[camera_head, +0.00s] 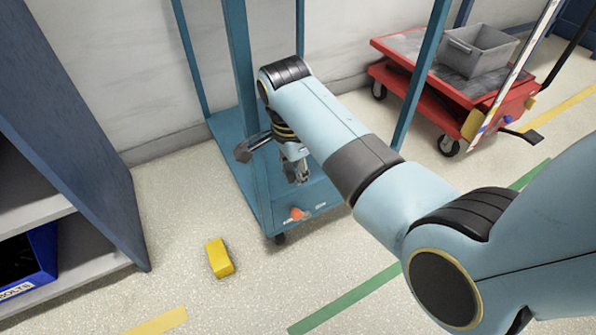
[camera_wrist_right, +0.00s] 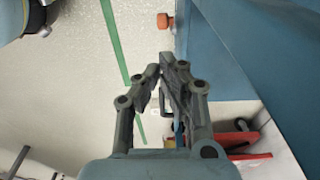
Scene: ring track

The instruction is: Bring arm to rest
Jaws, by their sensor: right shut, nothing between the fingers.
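My right arm (camera_head: 320,125) reaches in from the right side of the head view, light blue with dark joints. My right gripper (camera_head: 297,174) points down at its far end, within the outline of the blue trolley (camera_head: 262,180); its exact depth against the trolley is hard to tell. In the right wrist view the fingertips (camera_wrist_right: 161,66) meet with nothing between them. The gripper is shut and empty. My left gripper is not in view.
A yellow block (camera_head: 219,258) lies on the floor. An orange-red part (camera_head: 297,213) is at the trolley's low front edge. A red cart (camera_head: 487,105) carries a grey bin (camera_head: 478,50). Shelving (camera_head: 70,110) with a blue bin (camera_head: 40,255) stands left.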

